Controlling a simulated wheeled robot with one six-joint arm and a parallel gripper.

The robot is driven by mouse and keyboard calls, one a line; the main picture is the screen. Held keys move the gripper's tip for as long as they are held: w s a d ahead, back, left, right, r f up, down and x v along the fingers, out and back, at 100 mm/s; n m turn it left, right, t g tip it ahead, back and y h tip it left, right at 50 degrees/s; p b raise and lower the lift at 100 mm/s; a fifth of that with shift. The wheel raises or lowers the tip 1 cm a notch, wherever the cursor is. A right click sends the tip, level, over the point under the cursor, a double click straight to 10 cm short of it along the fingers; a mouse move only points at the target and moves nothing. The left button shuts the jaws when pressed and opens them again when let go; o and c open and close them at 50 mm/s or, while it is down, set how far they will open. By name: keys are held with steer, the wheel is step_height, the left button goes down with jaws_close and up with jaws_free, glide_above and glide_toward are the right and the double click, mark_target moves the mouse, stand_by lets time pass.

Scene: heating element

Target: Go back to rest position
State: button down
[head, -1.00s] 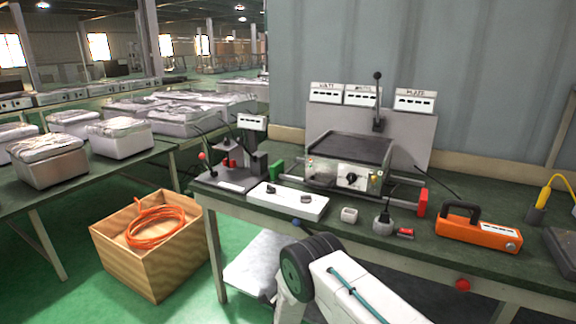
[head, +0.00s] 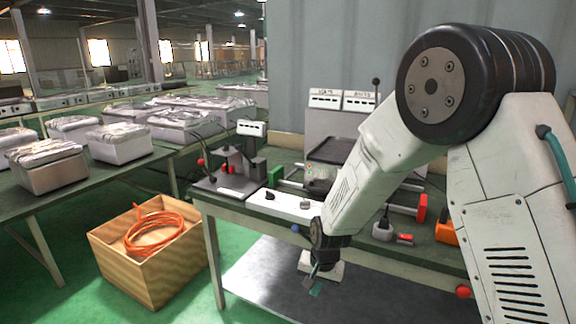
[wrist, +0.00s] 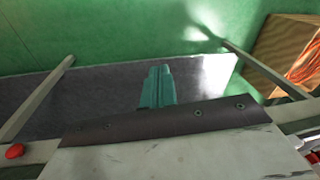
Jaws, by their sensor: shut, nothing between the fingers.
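My gripper (head: 315,288) hangs at the lower middle of the head view, in front of the workbench's (head: 228,209) front edge and above the lower shelf (head: 262,275). Its teal fingers (wrist: 157,85) are together and empty in the wrist view, pointing down at the shelf. My arm is bent, with its elbow high at the upper right, and hides part of the heating element station (head: 338,146) and most of the orange device (head: 447,232).
A white switch box (head: 290,207) and a black press fixture (head: 231,178) stand on the bench. A red button (head: 463,291) is on its front. A wooden crate (head: 125,264) with an orange hose (head: 155,231) stands on the floor to the left, with open floor around it.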

steer(key=s+d+r+n, duration=0.1)
steer(key=s+d+r, duration=0.5)
steer(key=s+r, duration=0.3)
steer(key=s+d+r+n, duration=0.1)
steer(key=s+d+r, duration=0.5)
steer(key=s+r, duration=0.4)
steer(key=s+d+r+n+h, duration=0.1)
steer(key=s+d+r, duration=0.6)
steer(key=s, duration=0.6)
steer(key=shift+r, duration=1.3)
steer(key=shift+d, duration=0.1)
